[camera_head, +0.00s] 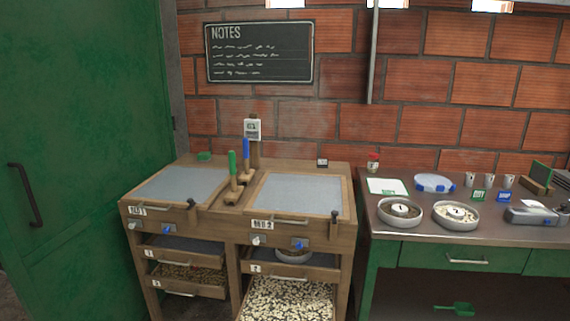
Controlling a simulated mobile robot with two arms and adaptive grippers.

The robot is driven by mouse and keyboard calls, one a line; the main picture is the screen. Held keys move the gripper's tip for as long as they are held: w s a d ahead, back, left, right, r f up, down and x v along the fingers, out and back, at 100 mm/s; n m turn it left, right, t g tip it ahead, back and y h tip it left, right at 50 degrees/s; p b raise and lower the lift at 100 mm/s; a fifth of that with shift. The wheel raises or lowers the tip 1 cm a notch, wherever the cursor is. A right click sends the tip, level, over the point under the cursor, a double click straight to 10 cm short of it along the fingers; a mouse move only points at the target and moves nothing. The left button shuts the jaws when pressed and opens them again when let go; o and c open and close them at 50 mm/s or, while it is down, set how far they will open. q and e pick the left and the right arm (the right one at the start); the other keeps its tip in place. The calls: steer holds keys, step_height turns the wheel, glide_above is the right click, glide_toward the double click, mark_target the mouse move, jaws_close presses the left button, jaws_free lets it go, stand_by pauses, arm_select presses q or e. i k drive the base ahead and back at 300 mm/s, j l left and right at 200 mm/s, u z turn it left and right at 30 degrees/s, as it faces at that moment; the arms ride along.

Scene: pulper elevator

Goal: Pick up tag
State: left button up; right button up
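A small green tag (479,195) with white marks stands on the brown tabletop of the green table at the right. A similar blue tag (504,197) stands just to its right. Both are in front of several small cups. The writing on them is too small to read. Which tag the task means cannot be told. Neither of my grippers shows in the head view.
The table (398,216) also bears a bowl (382,206), a second bowl (456,226), a white tray (372,186) and a grey device (530,219). A wooden sorting station (353,210) stands to its left. A green door (85,150) fills the far left.

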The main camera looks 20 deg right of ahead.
mark_target(322, 162)
steer(key=i+l+u, duration=0.15)
steer(key=l+u, duration=0.2)
steer(key=i+l+u, duration=0.1)
steer(key=l+u, duration=0.2)
steer(key=i+l+u, duration=0.1)
steer(key=l+u, duration=0.25)
